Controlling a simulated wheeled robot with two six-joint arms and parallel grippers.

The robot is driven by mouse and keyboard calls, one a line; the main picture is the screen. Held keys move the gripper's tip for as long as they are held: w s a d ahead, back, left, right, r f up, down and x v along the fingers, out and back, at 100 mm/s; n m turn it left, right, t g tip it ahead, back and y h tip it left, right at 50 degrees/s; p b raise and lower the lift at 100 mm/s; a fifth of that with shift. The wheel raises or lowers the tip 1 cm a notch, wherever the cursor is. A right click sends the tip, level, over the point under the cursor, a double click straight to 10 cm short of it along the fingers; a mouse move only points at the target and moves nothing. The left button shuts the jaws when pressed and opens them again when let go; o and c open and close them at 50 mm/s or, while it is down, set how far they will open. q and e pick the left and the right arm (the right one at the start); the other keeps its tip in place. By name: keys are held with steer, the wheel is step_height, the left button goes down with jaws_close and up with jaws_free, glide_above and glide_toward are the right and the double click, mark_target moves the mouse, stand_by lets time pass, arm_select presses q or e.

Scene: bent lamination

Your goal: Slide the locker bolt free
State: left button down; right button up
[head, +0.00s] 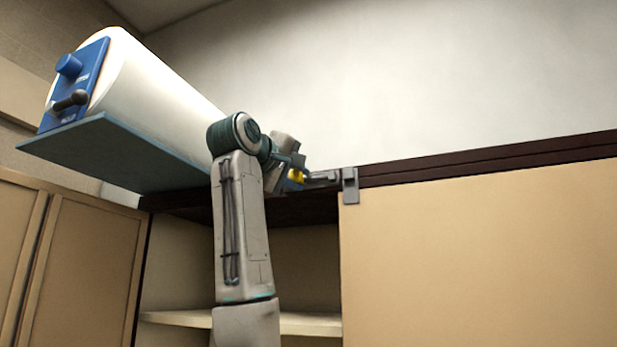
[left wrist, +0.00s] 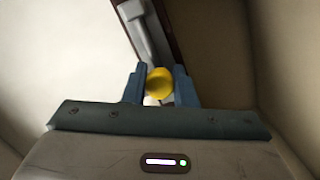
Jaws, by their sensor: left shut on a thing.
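The locker bolt (head: 322,177) is a grey bar with a yellow knob (head: 295,177) at its left end. Its right end meets a grey bracket (head: 349,186) at the top left corner of a tan door panel. My left gripper (head: 296,176) is shut on the yellow knob. In the left wrist view the knob (left wrist: 159,81) sits between the two blue fingers, and the grey bolt (left wrist: 143,32) runs away from it along a dark rail. Whether the bolt's tip is inside the bracket is unclear. My right gripper is in neither view.
The tan door panel (head: 480,260) covers the right side of the locker. To its left is an open compartment with a shelf (head: 180,318). A large white cylinder (head: 160,105) with a blue control plate rests on a blue-grey board (head: 90,150) above left.

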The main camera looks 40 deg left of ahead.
arm_select(q)
steer(key=shift+r, duration=0.15)
steer(key=c, duration=1.4)
jaws_free()
steer(key=shift+a, duration=0.1)
steer(key=shift+o, duration=1.1)
steer(key=shift+a, duration=0.2)
steer(key=shift+s+f, duration=0.2)
steer(key=s+d+b, duration=0.1)
steer(key=s+b, duration=0.5)
steer(key=s, duration=0.4)
steer(key=shift+s, duration=0.2)
